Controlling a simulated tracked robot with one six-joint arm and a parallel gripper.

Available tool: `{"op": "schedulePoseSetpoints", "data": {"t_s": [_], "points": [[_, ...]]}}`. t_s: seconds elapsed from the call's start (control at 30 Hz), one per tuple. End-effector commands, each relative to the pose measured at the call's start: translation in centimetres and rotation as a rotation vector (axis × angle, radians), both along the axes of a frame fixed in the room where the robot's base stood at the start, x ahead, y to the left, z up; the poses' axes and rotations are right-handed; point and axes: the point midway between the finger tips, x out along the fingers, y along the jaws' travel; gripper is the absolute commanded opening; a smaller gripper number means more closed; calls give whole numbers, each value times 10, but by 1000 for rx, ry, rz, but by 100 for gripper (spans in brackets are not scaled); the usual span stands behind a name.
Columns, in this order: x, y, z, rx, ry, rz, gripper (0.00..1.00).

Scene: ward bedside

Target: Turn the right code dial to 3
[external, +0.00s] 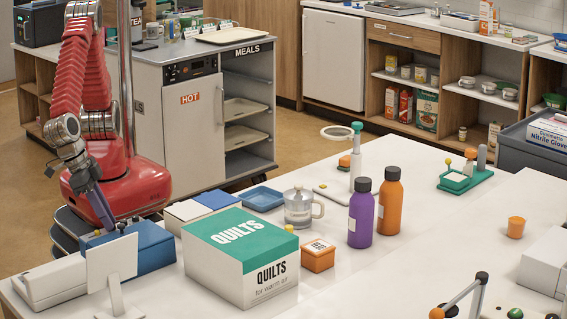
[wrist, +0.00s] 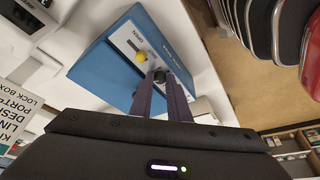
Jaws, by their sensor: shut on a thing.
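A blue box (external: 152,247) stands at the left end of the white table, and it fills the upper middle of the wrist view (wrist: 98,68). In the wrist view its face has a yellow knob (wrist: 140,57) by the word OPEN. A small dark dial (wrist: 159,75) sits beside that knob, at my fingertips. My gripper (wrist: 160,80) is shut on this dial. Its number is not readable, and the fingers hide part of the face.
The white panel on a stand (external: 112,258) is close in front of the box. A white device (external: 52,282) lies left of it, and a QUILTS box (external: 240,255) stands to the right. A printed card (wrist: 22,112) shows at the wrist view's left edge.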

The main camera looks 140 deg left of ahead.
Motion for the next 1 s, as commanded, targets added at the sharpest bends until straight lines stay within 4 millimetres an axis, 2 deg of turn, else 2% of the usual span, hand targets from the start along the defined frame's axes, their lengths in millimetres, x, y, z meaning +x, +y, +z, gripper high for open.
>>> {"op": "schedulePoseSetpoints", "data": {"t_s": [1.0], "points": [[-3,9,1,-1,-2,-742,0]]}}
